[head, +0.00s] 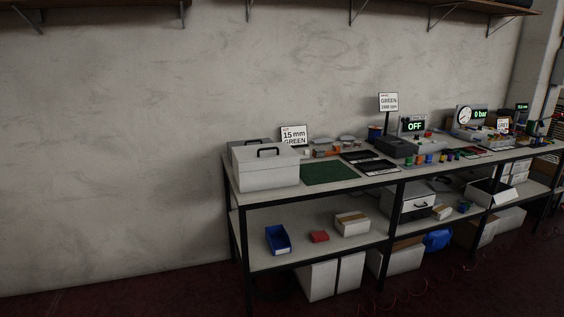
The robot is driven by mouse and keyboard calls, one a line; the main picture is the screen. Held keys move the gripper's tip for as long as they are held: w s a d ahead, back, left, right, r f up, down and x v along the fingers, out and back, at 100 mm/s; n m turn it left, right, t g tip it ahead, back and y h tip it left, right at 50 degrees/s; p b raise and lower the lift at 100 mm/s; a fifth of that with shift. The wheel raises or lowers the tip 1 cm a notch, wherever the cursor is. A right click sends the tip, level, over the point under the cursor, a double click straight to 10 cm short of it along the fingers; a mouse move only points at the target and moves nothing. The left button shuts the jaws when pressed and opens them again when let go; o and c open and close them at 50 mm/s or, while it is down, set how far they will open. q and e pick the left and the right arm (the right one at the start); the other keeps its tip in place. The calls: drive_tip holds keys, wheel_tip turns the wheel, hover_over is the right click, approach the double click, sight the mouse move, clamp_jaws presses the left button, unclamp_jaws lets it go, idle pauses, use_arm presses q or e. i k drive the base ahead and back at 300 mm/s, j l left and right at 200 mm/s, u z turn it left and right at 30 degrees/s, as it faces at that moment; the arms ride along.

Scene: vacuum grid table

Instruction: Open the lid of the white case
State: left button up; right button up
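A white case (265,171) with a black handle on its lid (266,153) stands at the left end of the workbench top (311,187). The lid appears closed. Another white case with a dark handle (414,200) sits on the lower shelf, near the middle. Neither of my grippers is in view, and no wrist view is given.
A green mat (329,173) lies right of the white case, with black trays (371,162) beyond. A sign (294,135) stands behind the case. The floor (130,296) at left is clear.

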sight(253, 157)
drive_tip(key=i, duration=0.3)
drive_tip(key=i+l, duration=0.15)
drive_tip(key=i, duration=0.35)
drive_tip(key=i+l, duration=0.2)
drive_tip(key=i, duration=0.3)
drive_tip(key=i+l+z, duration=0.1)
drive_tip(key=i, duration=0.45)
